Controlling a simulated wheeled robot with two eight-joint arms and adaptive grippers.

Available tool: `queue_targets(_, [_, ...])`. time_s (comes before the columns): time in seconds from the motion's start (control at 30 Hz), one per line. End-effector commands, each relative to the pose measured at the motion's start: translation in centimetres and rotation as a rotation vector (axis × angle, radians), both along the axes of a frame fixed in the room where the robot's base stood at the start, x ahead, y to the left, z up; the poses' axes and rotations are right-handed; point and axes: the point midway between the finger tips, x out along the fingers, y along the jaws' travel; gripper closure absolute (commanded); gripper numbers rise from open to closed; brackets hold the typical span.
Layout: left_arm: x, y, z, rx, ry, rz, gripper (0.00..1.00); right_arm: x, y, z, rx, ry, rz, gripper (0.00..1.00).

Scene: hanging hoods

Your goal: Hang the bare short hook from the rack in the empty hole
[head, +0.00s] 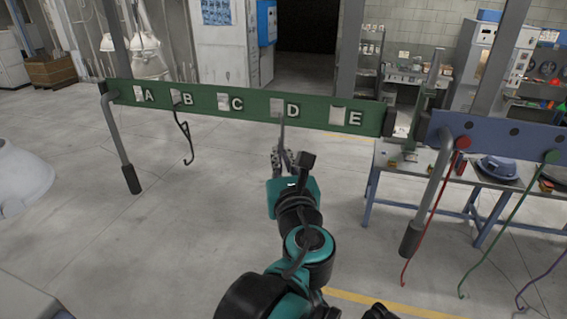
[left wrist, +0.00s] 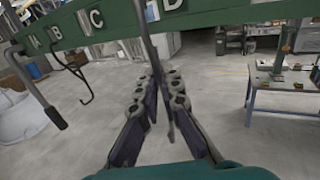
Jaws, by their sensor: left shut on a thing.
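A green beam (head: 200,100) carries holes lettered A to E. My left gripper (head: 288,160) is below hole D (head: 277,104), shut on a thin grey hook (head: 282,130). The hook's upper end is at hole D in the head view; I cannot tell whether it is seated there. In the left wrist view, the hook (left wrist: 147,45) runs down between the fingers (left wrist: 158,100) and its lower end shows among them. A black hook (head: 184,135) hangs at hole B and also shows in the left wrist view (left wrist: 75,78). Holes A, C and E have no hook. My right gripper is not clearly seen.
A blue rack (head: 490,132) at the right carries red (head: 425,230), green (head: 505,235) and purple (head: 545,280) hooks. A workbench (head: 400,165) stands behind. The floor under the beam is clear.

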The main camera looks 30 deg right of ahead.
Motion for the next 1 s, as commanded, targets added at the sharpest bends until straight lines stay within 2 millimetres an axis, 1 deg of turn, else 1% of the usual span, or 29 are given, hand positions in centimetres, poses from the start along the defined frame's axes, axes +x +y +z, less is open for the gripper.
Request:
queue_targets(0.3, [-0.04, 0.01, 0.02, 0.0, 0.0, 0.0, 1.0, 0.0, 0.0, 0.01, 0.0, 0.0, 0.0, 0.71])
queue_targets(0.63, [0.5, -0.32, 0.03, 0.0, 0.0, 0.0, 1.0, 0.0, 0.0, -0.06, 0.0, 0.0, 0.0, 0.71])
queue_targets(1.0, [0.6, -0.32, 0.02, 0.0, 0.0, 0.0, 1.0, 0.0, 0.0, -0.07, 0.0, 0.0, 0.0, 0.71])
